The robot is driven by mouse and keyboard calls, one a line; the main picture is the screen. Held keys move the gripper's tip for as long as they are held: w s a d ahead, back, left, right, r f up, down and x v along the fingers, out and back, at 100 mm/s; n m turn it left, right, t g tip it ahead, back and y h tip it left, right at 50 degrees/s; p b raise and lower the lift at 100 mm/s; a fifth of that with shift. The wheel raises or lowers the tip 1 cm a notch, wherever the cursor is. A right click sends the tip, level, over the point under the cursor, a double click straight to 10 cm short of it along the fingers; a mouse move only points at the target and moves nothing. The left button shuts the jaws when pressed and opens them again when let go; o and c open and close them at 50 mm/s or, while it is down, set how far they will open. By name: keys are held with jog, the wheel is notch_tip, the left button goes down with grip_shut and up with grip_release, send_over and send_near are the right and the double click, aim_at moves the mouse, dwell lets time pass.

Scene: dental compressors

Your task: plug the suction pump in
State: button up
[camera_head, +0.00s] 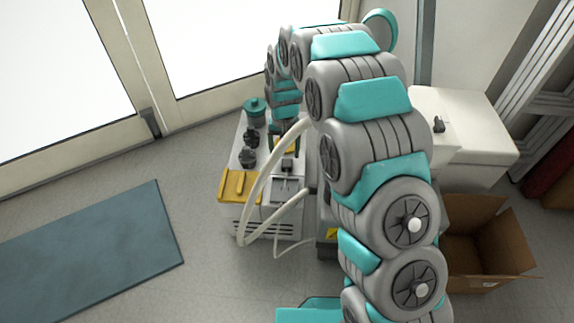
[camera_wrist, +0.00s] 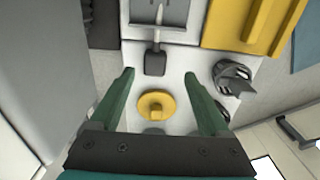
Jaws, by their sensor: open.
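A white machine (camera_head: 233,212) stands on the floor in the head view. It has a yellow panel (camera_head: 238,187), dark knobs (camera_head: 248,156) and pale hoses (camera_head: 245,222) on it. I cannot tell which part is the pump's plug or socket. In the wrist view my gripper (camera_wrist: 159,75) is open, its two green fingers apart above the white top. A round yellow piece (camera_wrist: 157,105) shows between the fingers, with nothing gripped. A dark lever end (camera_wrist: 155,61) lies just beyond the fingertips. A dark knob (camera_wrist: 232,78) is beside the right finger. My arm hides part of the machine in the head view.
A blue mat (camera_head: 95,250) lies on the floor at left. An open cardboard box (camera_head: 485,245) and a white cabinet (camera_head: 460,130) stand at right. Glazed doors (camera_head: 135,70) are behind. Grey floor is clear in front of the machine.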

aim_at(287, 162)
jog(key=f, duration=0.5)
jog(key=shift+w+d+f, duration=0.15)
jog(key=shift+w+d, duration=0.05)
jog(key=shift+d, duration=0.2)
grip_shut()
dwell(0.5)
